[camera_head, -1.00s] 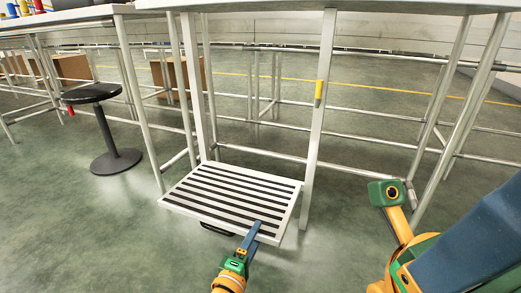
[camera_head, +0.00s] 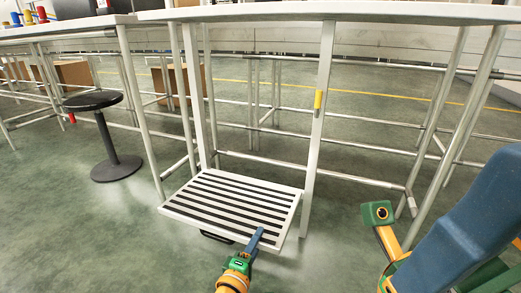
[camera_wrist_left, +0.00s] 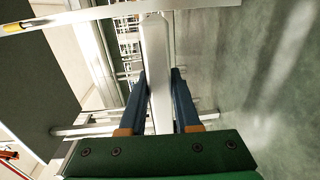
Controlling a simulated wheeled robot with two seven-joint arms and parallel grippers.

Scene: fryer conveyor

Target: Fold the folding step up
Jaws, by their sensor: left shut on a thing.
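The folding step (camera_head: 232,204) is a white panel with black grip strips, lying about level and low between the bench legs in the head view. A dark handle (camera_head: 216,237) shows under its front edge. My left gripper (camera_head: 260,237) is at the front edge, toward the right corner, with its blue fingers on the panel. In the left wrist view the panel shows edge-on as a white strip (camera_wrist_left: 157,70) between the two fingers (camera_wrist_left: 160,92). My right arm shows at the right, but its fingers cannot be made out.
A white workbench (camera_head: 330,13) stands over the step. A yellow piece (camera_head: 318,100) sits on its front leg (camera_head: 315,140). A black stool (camera_head: 93,101) stands at the left. Thin rails run behind the step. The green floor in front is clear.

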